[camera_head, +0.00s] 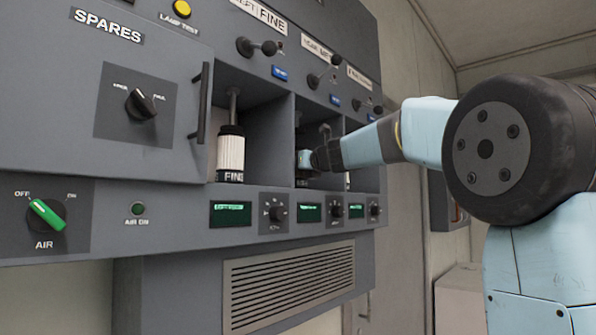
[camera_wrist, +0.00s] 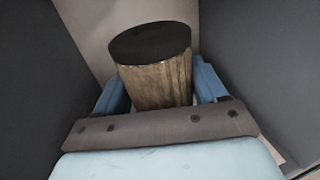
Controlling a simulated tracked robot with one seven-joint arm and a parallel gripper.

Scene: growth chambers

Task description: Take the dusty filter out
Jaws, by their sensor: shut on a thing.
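In the wrist view, a brownish, dirty pleated filter (camera_wrist: 158,80) with a black top cap stands between the two blue fingers of my gripper (camera_wrist: 160,92). The gripper is shut on it. The filter leans slightly to the left in that picture. In the head view, my gripper (camera_head: 306,160) reaches into the middle bay of the grey panel. The filter it holds is mostly hidden there by my gripper and wrist. The filter's lower end is hidden in the wrist view.
A white pleated filter (camera_head: 231,153) marked FINE stands in the left bay. Bay side walls are close on both sides of my gripper. The SPARES door (camera_head: 100,85) with its vertical handle (camera_head: 203,100) is at the left. Levers (camera_head: 322,76) sit above the bays; knobs and green displays sit below.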

